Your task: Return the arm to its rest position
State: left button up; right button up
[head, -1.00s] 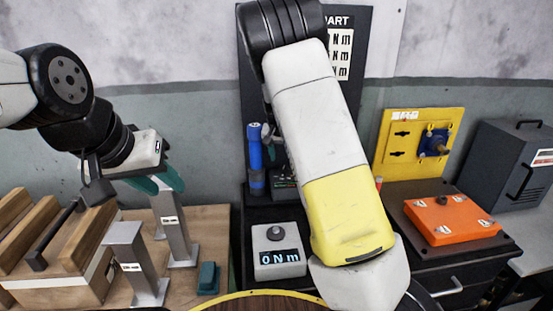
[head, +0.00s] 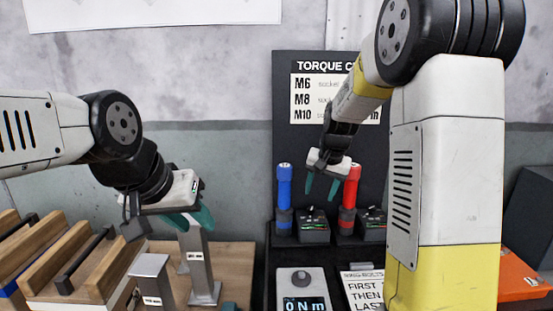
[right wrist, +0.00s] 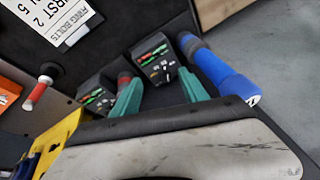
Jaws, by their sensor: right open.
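My right arm rises large at the right of the head view and bends down to my right gripper (head: 322,188). That gripper has green fingers, spread apart and empty, in front of the dark tool board. In the right wrist view its two fingers (right wrist: 160,88) show apart with nothing gripped between them. My left gripper (head: 192,218) hangs at the left by a grey metal stand (head: 202,270). Its green fingers overlap in view, so I cannot tell whether it is open or shut.
A blue tool (head: 284,200) and a red tool (head: 349,200) stand upright behind my right gripper. A torque display (head: 302,285) and a printed card (head: 362,290) sit below. Wooden blocks (head: 70,265) fill the lower left. An orange case (head: 520,278) is partly hidden at right.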

jog(key=s+r+n+t, duration=0.1)
jog(key=s+r, duration=0.3)
jog(key=s, duration=0.9)
jog(key=s+r+n+t+y, duration=0.1)
jog(key=s+r+n, duration=0.2)
jog(key=s, duration=1.1)
jog(key=shift+s+r, duration=0.2)
jog(key=shift+r, duration=0.6)
